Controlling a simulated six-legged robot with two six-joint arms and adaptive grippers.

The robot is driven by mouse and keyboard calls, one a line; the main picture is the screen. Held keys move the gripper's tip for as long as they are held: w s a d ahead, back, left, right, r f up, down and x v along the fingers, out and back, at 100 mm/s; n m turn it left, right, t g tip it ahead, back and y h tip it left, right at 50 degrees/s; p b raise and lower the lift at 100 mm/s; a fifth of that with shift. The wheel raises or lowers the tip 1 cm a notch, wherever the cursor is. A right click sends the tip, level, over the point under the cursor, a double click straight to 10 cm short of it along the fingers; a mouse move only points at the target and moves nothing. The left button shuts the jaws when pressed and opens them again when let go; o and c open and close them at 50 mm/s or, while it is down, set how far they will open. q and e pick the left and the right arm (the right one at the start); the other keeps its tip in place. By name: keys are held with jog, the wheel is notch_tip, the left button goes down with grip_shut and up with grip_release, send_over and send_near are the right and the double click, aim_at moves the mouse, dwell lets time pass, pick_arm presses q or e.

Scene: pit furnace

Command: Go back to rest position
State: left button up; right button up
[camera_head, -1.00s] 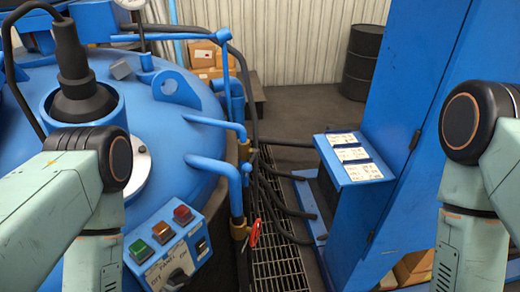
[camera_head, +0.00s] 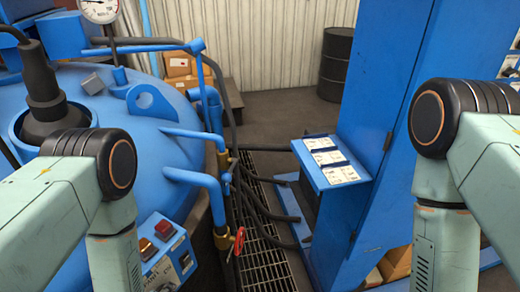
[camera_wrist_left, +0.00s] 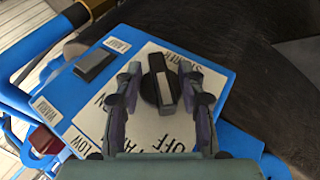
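My left arm covers part of a blue control panel (camera_head: 178,262) at the lower left of the head view, with a red button (camera_head: 165,230) showing beside it. In the left wrist view the panel's label plate (camera_wrist_left: 155,130) carries a dark rotary knob (camera_wrist_left: 158,85) with a grey bar. My left gripper (camera_wrist_left: 160,78) is open, with one finger on each side of the knob and gaps visible. Whether a finger touches the knob cannot be told. My right arm stands bent at the right of the head view; its gripper is below the picture.
A large blue furnace lid (camera_head: 150,150) with pipes and a red valve handle (camera_head: 239,241) lies left. A blue cabinet (camera_head: 400,130) with a sloped label desk (camera_head: 330,165) stands right. Floor grating (camera_head: 262,262) and hoses run between. A black drum (camera_head: 335,65) and boxes stand behind.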

pick_arm(q)
jog(key=shift+w+m+g+y+p, duration=0.1)
jog(key=shift+m+g+y+p, duration=0.35)
jog(key=shift+g, duration=0.75)
